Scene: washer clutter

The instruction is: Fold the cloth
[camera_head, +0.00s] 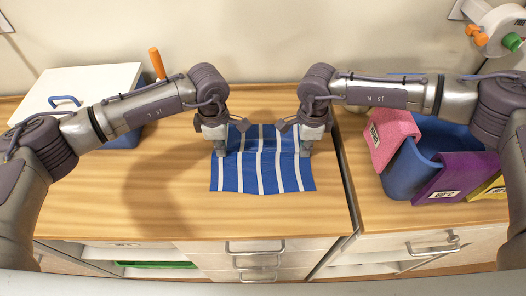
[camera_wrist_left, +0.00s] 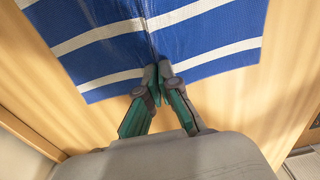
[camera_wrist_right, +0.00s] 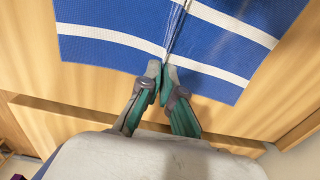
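The cloth (camera_head: 262,178) is blue with white stripes and lies spread on the wooden counter. My left gripper (camera_head: 221,152) is at its left edge and my right gripper (camera_head: 305,152) at its right edge. In the left wrist view the fingertips (camera_wrist_left: 158,76) are together on the edge of the cloth (camera_wrist_left: 110,30), with a crease running from them. In the right wrist view the fingertips (camera_wrist_right: 162,74) are likewise together on the edge of the cloth (camera_wrist_right: 240,55), with a crease. My wrists hide part of the cloth's far side in the head view.
A white-lidded box (camera_head: 80,85) with a blue handle stands at the back left, an orange handle (camera_head: 157,64) beside it. A blue bin (camera_head: 404,170) with pink and purple cloths hanging over its rim stands at the right. The counter left of the cloth is clear.

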